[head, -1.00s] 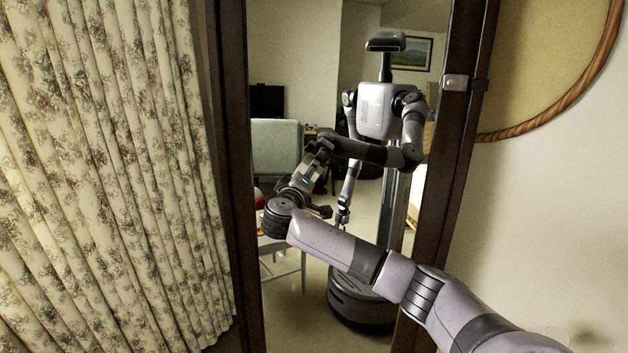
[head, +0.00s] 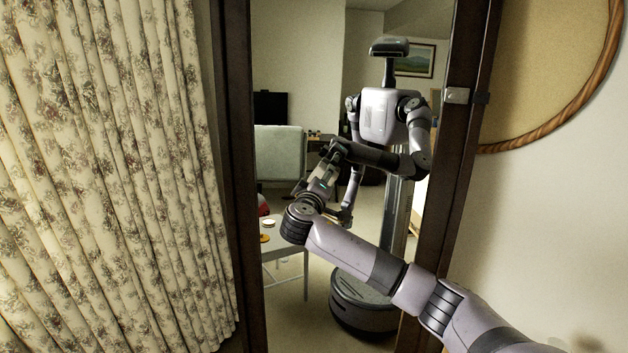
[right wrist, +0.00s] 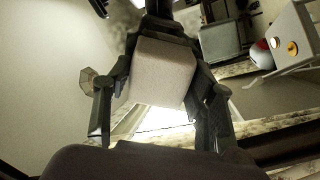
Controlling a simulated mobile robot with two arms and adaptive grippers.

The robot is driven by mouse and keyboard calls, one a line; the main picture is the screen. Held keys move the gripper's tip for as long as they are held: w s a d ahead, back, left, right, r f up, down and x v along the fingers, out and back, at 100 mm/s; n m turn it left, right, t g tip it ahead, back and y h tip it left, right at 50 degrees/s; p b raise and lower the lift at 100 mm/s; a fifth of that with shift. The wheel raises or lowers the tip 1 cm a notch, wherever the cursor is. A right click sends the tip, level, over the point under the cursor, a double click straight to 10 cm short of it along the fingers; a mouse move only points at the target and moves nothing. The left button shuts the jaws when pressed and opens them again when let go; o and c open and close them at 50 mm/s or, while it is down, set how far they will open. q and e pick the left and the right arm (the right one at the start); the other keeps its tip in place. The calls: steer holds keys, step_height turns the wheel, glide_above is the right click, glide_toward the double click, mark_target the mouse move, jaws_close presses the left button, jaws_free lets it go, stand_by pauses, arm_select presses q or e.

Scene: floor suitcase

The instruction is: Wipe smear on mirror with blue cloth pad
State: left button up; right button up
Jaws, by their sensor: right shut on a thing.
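The tall mirror (head: 283,325) stands in a dark wooden frame in the head view. My right gripper (head: 320,186) is in front of its glass, with its reflection just above and partly overlapping it. In the right wrist view, the right gripper (right wrist: 161,82) is shut on a block-like pad (right wrist: 163,68), which looks pale grey there rather than blue. I cannot tell whether the pad touches the glass. No smear can be made out in either view. My left gripper shows only as a small reflection.
A floral curtain (head: 110,180) hangs left of the mirror. A round wooden-rimmed piece (head: 560,70) is on the wall at the right. A metal clamp (head: 457,95) sits on the frame's right side. The table, chair and room in the glass are reflections.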

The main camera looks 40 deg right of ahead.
steer(key=shift+s+d+p, duration=0.45)
steer(key=shift+s+d, duration=2.05)
steer(key=shift+s, duration=0.3)
steer(key=shift+a, duration=0.15)
steer(key=shift+s+a+p, duration=0.3)
steer(key=shift+s+a, duration=0.05)
steer(key=shift+a, duration=0.1)
steer(key=shift+p+v, duration=0.6)
steer(key=shift+v, duration=1.8)
steer(key=p+v, duration=0.1)
steer(key=v, duration=0.2)
steer(key=shift+d+f, duration=0.1)
